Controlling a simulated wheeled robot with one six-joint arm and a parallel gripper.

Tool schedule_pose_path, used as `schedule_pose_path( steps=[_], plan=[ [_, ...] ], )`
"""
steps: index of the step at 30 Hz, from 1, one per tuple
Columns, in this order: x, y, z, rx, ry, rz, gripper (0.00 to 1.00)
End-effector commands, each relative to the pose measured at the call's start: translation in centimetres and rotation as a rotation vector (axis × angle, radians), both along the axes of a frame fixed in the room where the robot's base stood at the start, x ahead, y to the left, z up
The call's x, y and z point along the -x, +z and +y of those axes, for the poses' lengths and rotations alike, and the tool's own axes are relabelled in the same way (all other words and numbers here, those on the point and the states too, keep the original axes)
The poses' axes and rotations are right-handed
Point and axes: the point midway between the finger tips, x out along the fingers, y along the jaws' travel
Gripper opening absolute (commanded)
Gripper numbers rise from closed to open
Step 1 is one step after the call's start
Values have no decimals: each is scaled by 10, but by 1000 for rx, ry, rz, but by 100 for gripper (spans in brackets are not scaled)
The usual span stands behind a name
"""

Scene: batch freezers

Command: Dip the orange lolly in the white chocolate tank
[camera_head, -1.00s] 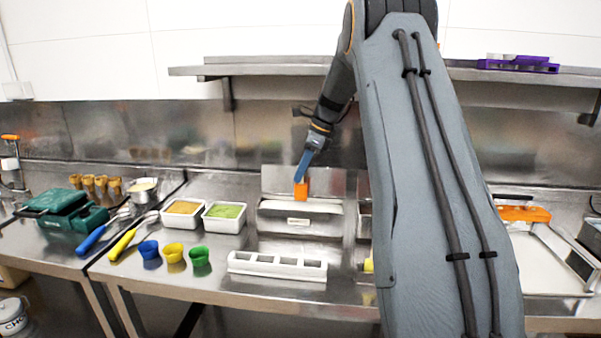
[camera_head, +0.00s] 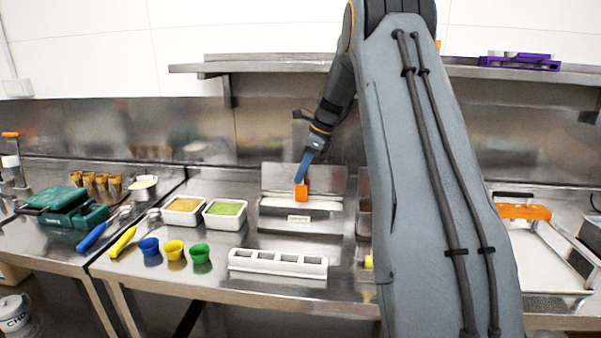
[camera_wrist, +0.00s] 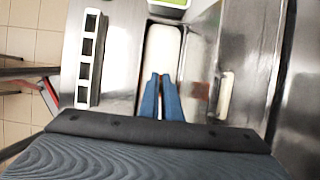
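The orange lolly (camera_head: 301,191) hangs upright below my gripper (camera_head: 304,170). In the wrist view my gripper (camera_wrist: 160,98) points over the tank's long white opening (camera_wrist: 161,52). The lolly itself is not clearly visible there.
Two white tubs, one with tan topping (camera_head: 183,211) and one with green (camera_head: 225,213), stand left of the tank. A white slotted holder (camera_head: 278,263) lies in front. Blue, yellow and green cups (camera_head: 200,254) stand at the front left. A steel shelf (camera_head: 270,64) runs above.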

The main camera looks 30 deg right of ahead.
Motion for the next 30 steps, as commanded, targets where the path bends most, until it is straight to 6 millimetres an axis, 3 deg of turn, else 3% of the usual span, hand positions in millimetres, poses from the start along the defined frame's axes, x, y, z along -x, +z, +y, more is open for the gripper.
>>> schedule_pose_path(
  steps=[30],
  plan=[
    [0,-47,0,-1,-1,1,0]
  ],
)
